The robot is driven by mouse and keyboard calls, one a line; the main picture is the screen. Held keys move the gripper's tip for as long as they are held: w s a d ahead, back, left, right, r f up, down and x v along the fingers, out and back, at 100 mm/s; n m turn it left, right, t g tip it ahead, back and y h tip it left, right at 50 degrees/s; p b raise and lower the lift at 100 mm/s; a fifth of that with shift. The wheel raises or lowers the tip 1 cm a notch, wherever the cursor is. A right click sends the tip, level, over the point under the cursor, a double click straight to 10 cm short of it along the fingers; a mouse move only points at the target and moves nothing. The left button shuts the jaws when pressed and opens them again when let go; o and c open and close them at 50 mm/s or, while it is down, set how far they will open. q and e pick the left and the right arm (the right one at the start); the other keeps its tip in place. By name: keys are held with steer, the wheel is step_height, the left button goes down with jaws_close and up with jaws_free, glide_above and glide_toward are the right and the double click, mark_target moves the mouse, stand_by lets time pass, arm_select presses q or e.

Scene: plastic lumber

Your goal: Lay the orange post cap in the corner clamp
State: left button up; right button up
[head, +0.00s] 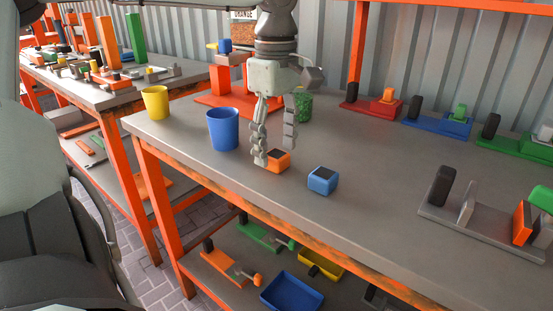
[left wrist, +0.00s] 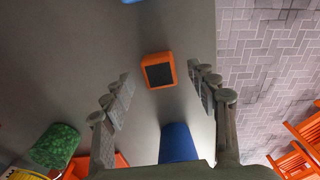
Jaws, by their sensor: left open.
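The orange post cap (head: 278,160), a small block with a dark top face, sits on the grey workbench (head: 225,175) near its front edge. My left gripper (head: 275,153) points down at it with its fingers spread. In the head view the left finger overlaps the cap's left side. In the left wrist view the cap (left wrist: 154,87) shows just between the open fingertips (left wrist: 160,75), with nothing held. A grey fixture (head: 465,222) with a black pad and an orange block stands at the right; I cannot tell if it is the corner clamp. My right gripper is not in view.
A blue cap (head: 323,186) sits right of the orange one. Blue (head: 222,130), yellow (head: 155,103) and green (head: 303,106) cups stand at the left and behind the gripper. Red (head: 375,107), blue (head: 437,125) and green (head: 512,145) fixtures line the back. The bench's middle is clear.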

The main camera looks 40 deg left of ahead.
arm_select(q)
steer(key=shift+f, duration=0.5)
steer(key=shift+c, duration=0.2)
steer(key=c, duration=1.2)
steer(key=shift+o, duration=0.2)
steer(key=shift+r, duration=0.1)
